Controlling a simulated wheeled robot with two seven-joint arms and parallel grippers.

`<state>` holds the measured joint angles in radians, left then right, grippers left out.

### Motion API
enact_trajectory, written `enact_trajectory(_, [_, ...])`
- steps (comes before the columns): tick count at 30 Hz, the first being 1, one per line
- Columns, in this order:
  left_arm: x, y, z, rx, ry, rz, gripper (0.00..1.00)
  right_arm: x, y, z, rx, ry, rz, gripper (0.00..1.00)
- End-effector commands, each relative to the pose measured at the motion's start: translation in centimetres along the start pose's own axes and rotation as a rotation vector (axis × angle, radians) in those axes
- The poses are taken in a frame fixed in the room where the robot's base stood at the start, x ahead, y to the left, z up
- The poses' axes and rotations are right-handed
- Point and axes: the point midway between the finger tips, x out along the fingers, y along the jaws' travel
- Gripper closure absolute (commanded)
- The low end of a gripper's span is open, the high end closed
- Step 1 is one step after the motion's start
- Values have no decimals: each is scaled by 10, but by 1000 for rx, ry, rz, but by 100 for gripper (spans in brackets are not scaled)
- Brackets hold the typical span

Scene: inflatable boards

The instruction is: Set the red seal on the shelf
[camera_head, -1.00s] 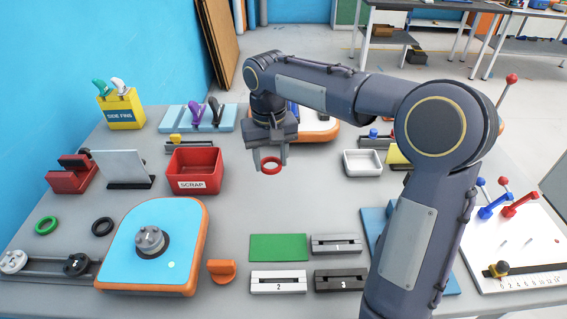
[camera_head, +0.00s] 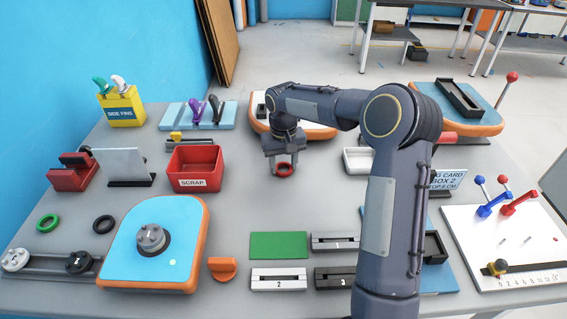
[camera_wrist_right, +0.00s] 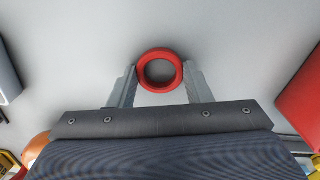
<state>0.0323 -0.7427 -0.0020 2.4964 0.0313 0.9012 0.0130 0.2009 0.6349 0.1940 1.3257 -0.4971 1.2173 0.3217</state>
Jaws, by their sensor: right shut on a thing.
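The red seal (camera_head: 284,175) is a small ring between the fingers of my right gripper (camera_head: 284,168). In the right wrist view the seal (camera_wrist_right: 160,88) sits between the two fingertips (camera_wrist_right: 160,74), which touch it on both sides. The gripper is shut on it and holds it over the grey table, to the right of the red scrap bin. I cannot tell for certain which thing is the shelf. My left gripper is not in view.
The red scrap bin (camera_head: 195,183) stands left of the gripper. A green seal (camera_head: 47,223) and a black seal (camera_head: 104,224) lie at the left. A white tray (camera_head: 356,159) is to the right, partly behind my arm. An orange-edged board (camera_head: 328,133) lies behind.

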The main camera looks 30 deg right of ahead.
Motion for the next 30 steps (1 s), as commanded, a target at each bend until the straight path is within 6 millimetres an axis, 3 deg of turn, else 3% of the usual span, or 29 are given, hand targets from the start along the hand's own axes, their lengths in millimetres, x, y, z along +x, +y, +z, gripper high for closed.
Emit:
enact_trajectory(9, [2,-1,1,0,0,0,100,3,0,0,0,0,0,77])
enact_trajectory(10, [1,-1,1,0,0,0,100,2,0,0,0,0,0,53])
enact_trajectory(15, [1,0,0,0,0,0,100,2,0,0,0,0,0,34])
enact_trajectory(23, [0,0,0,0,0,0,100,1,0,0,0,0,0,34])
enact_trajectory(26, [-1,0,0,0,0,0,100,-6,0,0,0,2,0,34])
enact_trajectory(30, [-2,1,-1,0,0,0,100,-29,-1,-1,-1,5,0,34])
